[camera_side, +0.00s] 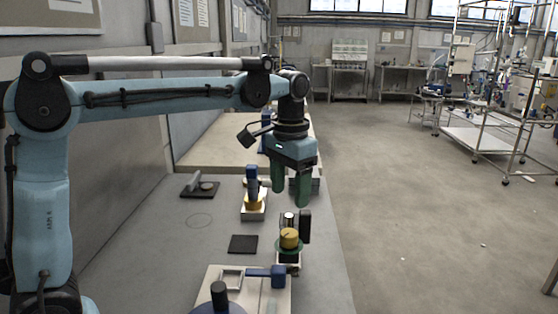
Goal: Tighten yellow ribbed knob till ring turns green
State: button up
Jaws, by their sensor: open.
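A yellow knob (290,238) stands upright on a small fixture near the front right of the grey table. A green ring (279,248) shows around its base. Its ribs are too small to make out. A second yellow part (253,202) sits further back on a pale block, under a blue upright piece. I cannot tell which of the two is ribbed. My gripper (291,196) points down with its two green fingers apart and empty. It appears above and a little behind the front knob, not touching it.
A dark upright block (305,227) stands close beside the front knob. A blue clamp-like part (267,276) lies on a pale board (250,299) in front. A black square pad (243,244) lies to the left. The table's right edge is near the knob.

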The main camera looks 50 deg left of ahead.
jog(key=shift+r, duration=1.25)
jog(key=s+a+f+t, duration=0.2)
jog(key=s+f+t, duration=0.5)
jog(key=s, duration=0.5)
notch_tip(320, 180, down, 2)
jog(key=shift+s+f+n, duration=0.1)
jog(key=shift+s+n, duration=0.25)
jog(key=shift+n, duration=0.05)
